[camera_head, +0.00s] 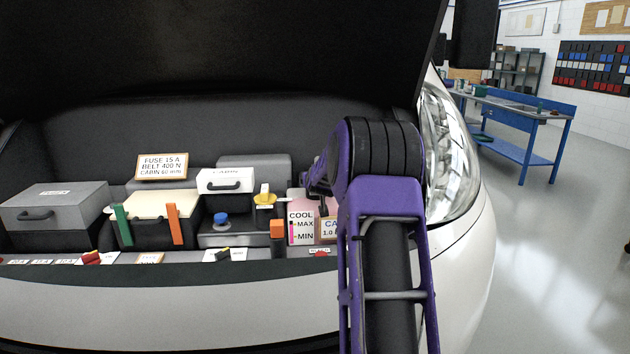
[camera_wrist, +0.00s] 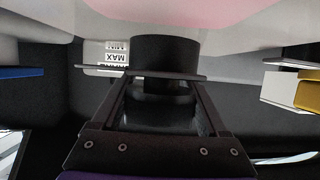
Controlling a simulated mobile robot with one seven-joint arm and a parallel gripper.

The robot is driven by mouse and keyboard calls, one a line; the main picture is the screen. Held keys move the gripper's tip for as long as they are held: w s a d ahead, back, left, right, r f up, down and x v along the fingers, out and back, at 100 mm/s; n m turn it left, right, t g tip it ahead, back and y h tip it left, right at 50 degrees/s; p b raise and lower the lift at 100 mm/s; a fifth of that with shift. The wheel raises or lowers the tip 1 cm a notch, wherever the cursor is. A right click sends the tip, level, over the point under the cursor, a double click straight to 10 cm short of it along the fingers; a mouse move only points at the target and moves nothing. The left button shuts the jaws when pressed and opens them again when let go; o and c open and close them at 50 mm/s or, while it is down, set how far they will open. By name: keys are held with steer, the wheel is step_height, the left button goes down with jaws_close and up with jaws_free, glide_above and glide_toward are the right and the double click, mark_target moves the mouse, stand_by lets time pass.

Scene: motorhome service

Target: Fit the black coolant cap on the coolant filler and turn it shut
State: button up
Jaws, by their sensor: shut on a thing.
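The pink coolant tank (camera_head: 296,198) stands at the right of the engine bay, with a COOL MAX/MIN label (camera_head: 300,228) on its front. In the wrist view, the pink and pale tank surface (camera_wrist: 190,12) fills the top. My gripper (camera_wrist: 165,78) is shut on the black coolant cap (camera_wrist: 165,52), a dark round piece at the fingertips, close against the tank. The filler is hidden behind the cap, so I cannot tell whether the cap is seated or turned. In the head view, my purple arm hides the cap, the filler and most of the gripper.
The raised hood (camera_head: 220,50) hangs above. A headlight (camera_head: 447,150) is right of my arm.

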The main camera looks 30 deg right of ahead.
steer(key=shift+f+b, duration=0.35)
steer(key=shift+f, duration=0.3)
steer(key=o, duration=1.4)
steer(key=v, duration=1.7)
steer(key=shift+s+r, duration=0.2)
